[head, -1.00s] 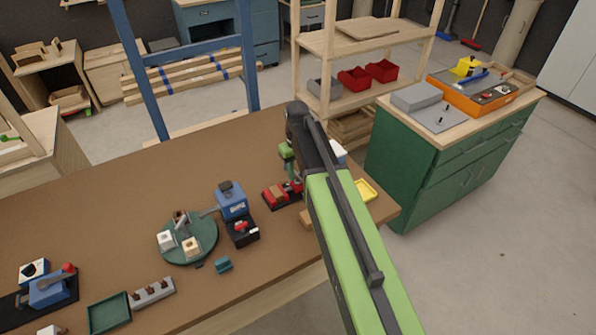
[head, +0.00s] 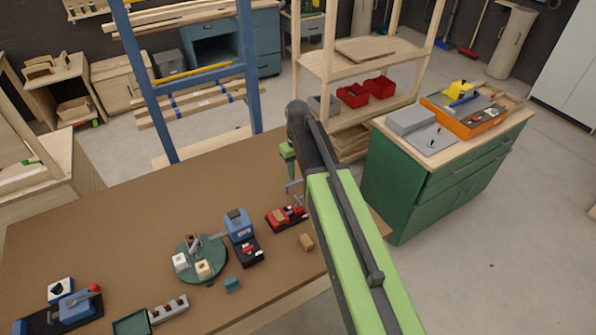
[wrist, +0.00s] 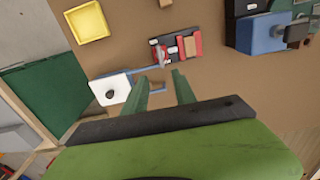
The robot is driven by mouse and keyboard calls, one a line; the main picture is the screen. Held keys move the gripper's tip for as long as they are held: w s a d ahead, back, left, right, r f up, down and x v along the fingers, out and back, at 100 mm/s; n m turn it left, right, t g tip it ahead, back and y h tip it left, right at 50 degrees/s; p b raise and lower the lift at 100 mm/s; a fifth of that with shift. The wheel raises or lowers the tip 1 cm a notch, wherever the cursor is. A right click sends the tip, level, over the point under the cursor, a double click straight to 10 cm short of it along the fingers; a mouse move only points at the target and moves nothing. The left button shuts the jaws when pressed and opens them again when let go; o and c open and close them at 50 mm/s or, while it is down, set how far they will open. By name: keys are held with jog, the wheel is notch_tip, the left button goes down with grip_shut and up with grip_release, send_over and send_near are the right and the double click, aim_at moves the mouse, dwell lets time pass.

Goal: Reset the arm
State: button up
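My arm reaches forward over the brown workbench (head: 150,215) in the head view, its green and black links in front of part of the bench. My gripper (wrist: 160,78) shows in the wrist view with its two green fingers apart and nothing between them. The fingers point toward a red and black fixture (wrist: 175,47) on the bench, which also shows in the head view (head: 285,217). A white block with a black knob (wrist: 112,88) lies left of the fingers, with a thin blue part beside it.
A yellow tray (wrist: 87,21) lies near the bench edge. A round green turntable (head: 201,272) with blocks, a blue device (head: 239,225) and a small wooden block (head: 307,242) stand on the bench. A green cabinet (head: 420,195) is right. The bench's back left is clear.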

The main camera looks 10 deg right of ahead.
notch_tip(320, 180, up, 3)
jog(key=shift+r+p, duration=0.1)
jog(key=shift+p, duration=0.65)
jog(key=s+f+m+b, duration=0.3)
jog(key=s+f+b, duration=0.6)
jog(key=s, duration=0.5)
jog(key=shift+s+d, duration=0.4)
